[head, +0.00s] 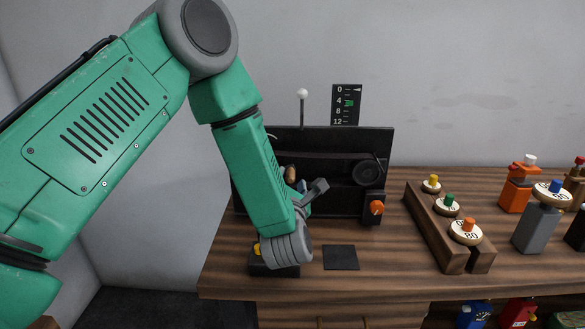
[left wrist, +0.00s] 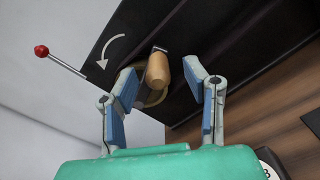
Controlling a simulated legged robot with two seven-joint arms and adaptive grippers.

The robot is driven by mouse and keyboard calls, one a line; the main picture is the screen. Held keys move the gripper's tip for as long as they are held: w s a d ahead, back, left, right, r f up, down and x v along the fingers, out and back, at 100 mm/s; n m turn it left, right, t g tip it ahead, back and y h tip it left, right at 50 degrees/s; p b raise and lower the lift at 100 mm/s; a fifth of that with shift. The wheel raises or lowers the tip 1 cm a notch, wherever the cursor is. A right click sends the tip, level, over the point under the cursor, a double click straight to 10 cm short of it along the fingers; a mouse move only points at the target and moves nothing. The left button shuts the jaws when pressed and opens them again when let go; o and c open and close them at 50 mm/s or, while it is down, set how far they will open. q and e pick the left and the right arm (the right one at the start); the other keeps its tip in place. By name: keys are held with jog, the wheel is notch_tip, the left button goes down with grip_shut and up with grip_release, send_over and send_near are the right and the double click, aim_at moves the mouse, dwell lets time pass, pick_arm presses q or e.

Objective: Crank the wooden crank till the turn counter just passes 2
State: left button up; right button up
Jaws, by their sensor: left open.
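The wooden crank's rounded handle (left wrist: 158,72) points toward the left wrist camera, in front of the black dynamo panel (left wrist: 190,25). My left gripper (left wrist: 160,82) is open, with its blue-padded fingers on either side of the handle and visible gaps between. In the head view my left gripper (head: 308,195) is at the panel's left part, and the crank (head: 290,173) is mostly hidden behind it. A black upright scale (head: 346,104) marked 0, 4, 8, 12 stands behind the panel; its white pointer is level with 0 and a green mark is near 4. My right gripper is not in view.
A white curved arrow (left wrist: 103,50) marks the panel. A red-balled rod (left wrist: 42,52) sticks out beside it. An orange knob (head: 376,207) is at the panel's lower right. A wooden rack (head: 437,232) with numbered discs stands right. A dark square (head: 341,257) lies in front.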

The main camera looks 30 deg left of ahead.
pick_arm(q)
jog(key=x, duration=0.4)
jog(key=shift+w+a+p, duration=0.2)
jog(key=shift+p, duration=0.1)
jog(key=shift+c, duration=0.4)
grip_shut()
